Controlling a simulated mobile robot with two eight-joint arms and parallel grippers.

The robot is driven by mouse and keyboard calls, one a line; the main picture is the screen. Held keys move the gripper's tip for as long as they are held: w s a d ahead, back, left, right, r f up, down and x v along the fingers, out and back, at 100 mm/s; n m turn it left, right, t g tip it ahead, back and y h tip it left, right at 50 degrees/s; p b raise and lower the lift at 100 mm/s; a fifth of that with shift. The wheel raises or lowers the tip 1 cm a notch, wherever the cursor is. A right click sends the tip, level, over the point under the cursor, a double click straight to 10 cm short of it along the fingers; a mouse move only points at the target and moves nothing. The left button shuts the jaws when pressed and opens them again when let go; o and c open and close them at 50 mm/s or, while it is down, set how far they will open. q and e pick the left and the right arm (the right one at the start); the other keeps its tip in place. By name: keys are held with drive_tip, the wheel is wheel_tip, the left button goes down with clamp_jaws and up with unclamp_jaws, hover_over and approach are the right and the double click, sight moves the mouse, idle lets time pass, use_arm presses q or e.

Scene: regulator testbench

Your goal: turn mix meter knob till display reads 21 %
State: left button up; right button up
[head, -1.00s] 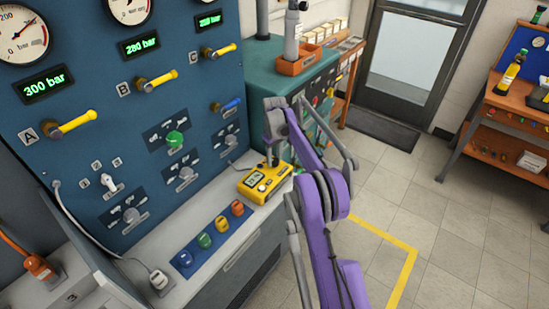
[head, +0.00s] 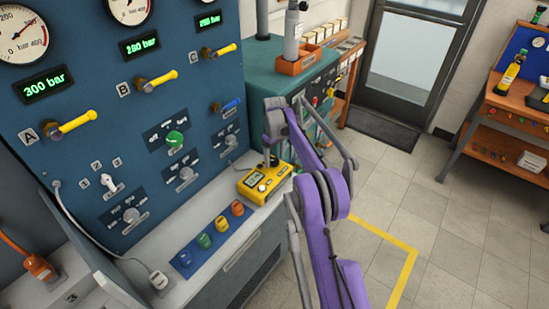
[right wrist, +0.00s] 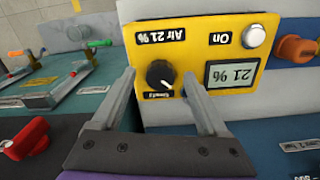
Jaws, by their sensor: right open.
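The yellow mix meter (head: 264,184) sits on the grey bench ledge in the head view. In the right wrist view the meter (right wrist: 205,45) appears upside down, and its display (right wrist: 232,76) reads 21 %. Its black knob (right wrist: 160,74) has a light pointer mark and sits near the printed label "Air 21 %". My right gripper (right wrist: 159,78) is open, with one finger on each side of the knob and visible gaps between them. In the head view the right gripper (head: 271,159) is over the meter and partly hidden by its own arm. My left gripper is not in view.
A blue panel (head: 80,155) with gauges, yellow-handled valves and switches rises behind the ledge. Several coloured sockets (head: 205,241) lie left of the meter. A teal cabinet (head: 290,82) stands beyond it. The tiled floor (head: 440,225) at right is open.

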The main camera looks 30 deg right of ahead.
sight(275, 160)
wheel_tip(275, 160, up, 11)
drive_tip(key=shift+p, duration=0.45)
drive_tip(key=shift+f, duration=0.1)
idle(0.4)
